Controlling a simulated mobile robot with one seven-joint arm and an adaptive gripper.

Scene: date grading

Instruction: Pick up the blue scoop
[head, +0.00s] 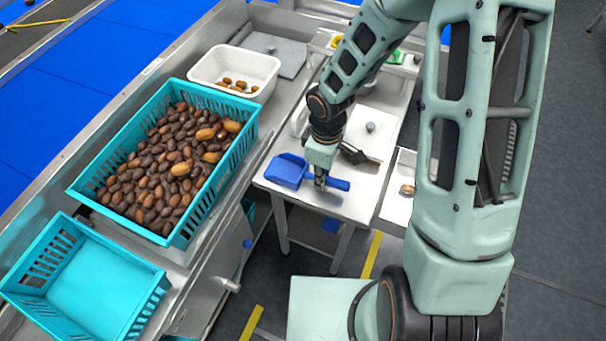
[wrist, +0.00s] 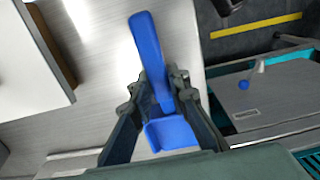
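The blue scoop (head: 287,170) is at the left front part of the small steel table (head: 349,206), its pan to the left and its handle to the right. My gripper (head: 320,180) points down over the handle. In the wrist view the scoop's handle (wrist: 148,45) runs up between my fingers (wrist: 155,88), which sit close against it on both sides. The gripper looks shut on the handle. Part of the pan shows between the fingers, nearer the camera. I cannot tell whether the scoop touches the table.
A teal crate full of dates (head: 252,132) and an empty teal crate (head: 75,285) stand to the left. A white tub with several dates (head: 270,70) is behind. A white board with a knob (head: 372,140) lies right of the gripper. A white tray (head: 398,205) is at the right.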

